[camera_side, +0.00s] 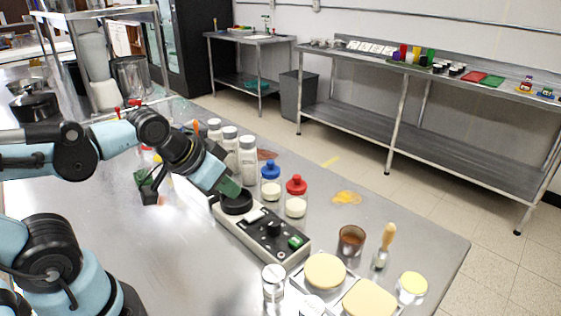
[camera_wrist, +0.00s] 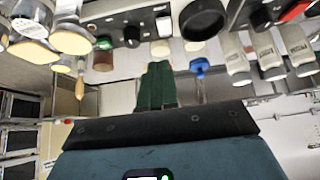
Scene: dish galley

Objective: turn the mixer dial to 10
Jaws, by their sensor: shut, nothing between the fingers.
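The mixer is a long pale grey unit (camera_side: 251,231) lying slantwise on the steel table, and a strip of it shows at the top of the wrist view. It has a wide round black piece (camera_side: 237,204) at its far end, a small black knob (camera_side: 273,229) in its middle and a green part (camera_side: 296,241) at the near end. The round piece (camera_wrist: 203,19) and knob (camera_wrist: 131,36) also show in the wrist view. No dial number is readable. My gripper (camera_side: 230,188) is shut and empty, its green fingertips (camera_wrist: 159,66) close to the round piece; contact cannot be told.
White bottles (camera_side: 247,160), a blue-topped jar (camera_side: 271,183) and a red-topped jar (camera_side: 296,196) stand close behind the mixer. Shakers (camera_side: 274,282), pale round-topped items (camera_side: 325,271), a brown cup (camera_side: 351,240) and a brush (camera_side: 384,246) crowd its near end. Table left of the mixer is mostly clear.

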